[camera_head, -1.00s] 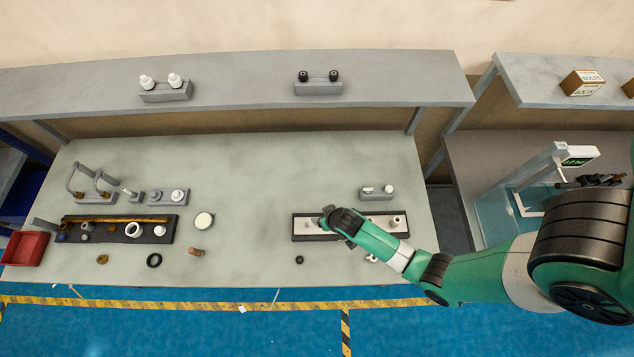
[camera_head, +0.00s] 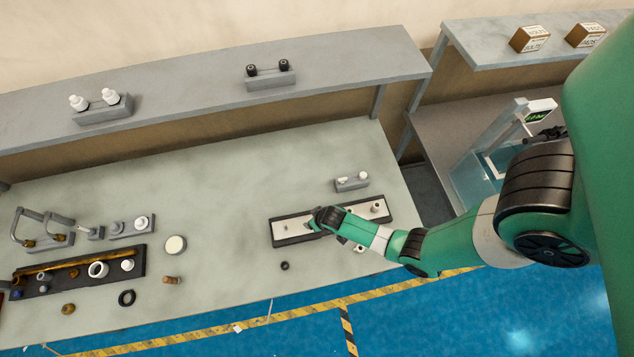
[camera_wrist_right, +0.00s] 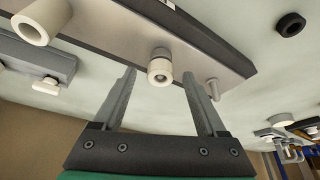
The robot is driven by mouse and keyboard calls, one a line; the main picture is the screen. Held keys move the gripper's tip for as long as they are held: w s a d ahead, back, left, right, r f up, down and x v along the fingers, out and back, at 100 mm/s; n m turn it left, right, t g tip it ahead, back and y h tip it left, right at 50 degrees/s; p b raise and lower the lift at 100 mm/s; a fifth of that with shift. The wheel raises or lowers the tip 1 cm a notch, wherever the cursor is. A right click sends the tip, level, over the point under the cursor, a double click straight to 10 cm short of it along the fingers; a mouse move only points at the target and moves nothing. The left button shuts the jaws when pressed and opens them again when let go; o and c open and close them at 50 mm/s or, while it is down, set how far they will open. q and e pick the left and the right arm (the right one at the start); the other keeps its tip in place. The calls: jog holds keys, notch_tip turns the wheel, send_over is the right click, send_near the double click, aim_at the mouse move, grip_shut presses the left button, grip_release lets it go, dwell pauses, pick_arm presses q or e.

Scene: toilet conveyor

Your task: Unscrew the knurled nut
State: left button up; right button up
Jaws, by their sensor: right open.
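A small pale cylindrical fitting with a ringed end (camera_wrist_right: 160,70), which looks like the knurled nut, stands on the white plate of a dark-edged tray (camera_wrist_right: 115,32). In the right wrist view my right gripper (camera_wrist_right: 160,78) is open, with a finger on each side of the fitting's line. Whether the fingers reach around it is unclear; I see no contact. In the head view my right gripper (camera_head: 318,218) is over the middle of the tray (camera_head: 273,240) and hides the fitting. My left gripper is not in view.
A thin pin (camera_wrist_right: 212,90) stands close to the right finger, and a wider white collar (camera_wrist_right: 38,24) is to the left. A black ring (camera_head: 285,266) lies in front of the tray. A grey block with small parts (camera_head: 351,183) is behind it.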

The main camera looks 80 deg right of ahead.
grip_shut()
dwell(0.7)
jog(key=shift+r+p, duration=0.75)
dwell(0.6)
jog(key=shift+r+p, duration=1.8)
jog(key=shift+r, duration=0.05)
